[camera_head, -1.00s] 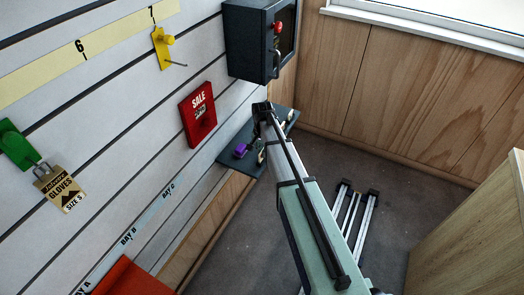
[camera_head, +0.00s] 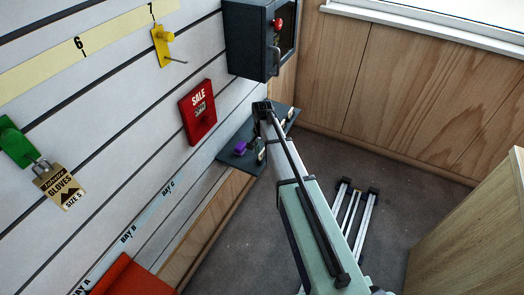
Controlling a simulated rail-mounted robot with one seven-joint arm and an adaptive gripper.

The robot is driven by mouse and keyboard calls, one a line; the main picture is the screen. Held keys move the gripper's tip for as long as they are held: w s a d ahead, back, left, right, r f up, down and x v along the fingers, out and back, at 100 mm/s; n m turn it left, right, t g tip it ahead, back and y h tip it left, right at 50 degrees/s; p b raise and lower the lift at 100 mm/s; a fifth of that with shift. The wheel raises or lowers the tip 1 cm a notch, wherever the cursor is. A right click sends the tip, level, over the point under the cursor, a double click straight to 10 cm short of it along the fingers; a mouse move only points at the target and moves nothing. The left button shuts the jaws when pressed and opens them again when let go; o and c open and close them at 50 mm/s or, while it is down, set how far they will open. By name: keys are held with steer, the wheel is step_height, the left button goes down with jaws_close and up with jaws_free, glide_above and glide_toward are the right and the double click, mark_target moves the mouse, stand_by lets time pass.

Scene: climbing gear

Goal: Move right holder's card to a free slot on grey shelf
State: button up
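The dark grey shelf (camera_head: 226,157) juts out low on the slatted wall, and my arm hides its middle. A purple piece (camera_head: 240,147) and small pale pieces (camera_head: 262,154) are on it; they are too small to identify. A red SALE holder (camera_head: 198,112) with a small card-like insert hangs on the wall above the shelf. A green holder (camera_head: 16,143) at the left has a tan gloves card (camera_head: 60,187) hanging from it. The dark end of my arm, where my gripper (camera_head: 262,108) seems to be, is over the shelf. Its fingers cannot be made out.
A yellow hook (camera_head: 163,46) sticks out under the number 7. A dark box with a red knob (camera_head: 250,40) is mounted above the shelf. A red block (camera_head: 135,278) is at lower left. A wooden cabinet (camera_head: 475,235) stands at right; carpet lies between.

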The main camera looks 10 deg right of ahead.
step_height(320, 180, up, 12)
stand_by(0.7)
stand_by(0.4)
steer(key=s+f+n+g, duration=0.2)
steer(key=s+f+n, duration=0.5)
steer(key=s+f, duration=1.55)
steer(key=s+f+g, duration=0.1)
steer(key=s+f, duration=0.3)
steer(key=s, duration=0.6)
steer(key=s+f+g, duration=0.2)
steer(key=s+f, duration=0.2)
steer(key=s, duration=0.7)
steer(key=s+f+g, duration=0.1)
steer(key=s+f, duration=0.3)
steer(key=s, duration=0.7)
steer(key=shift+f+n+g, duration=0.25)
steer(key=shift+n+g, duration=0.15)
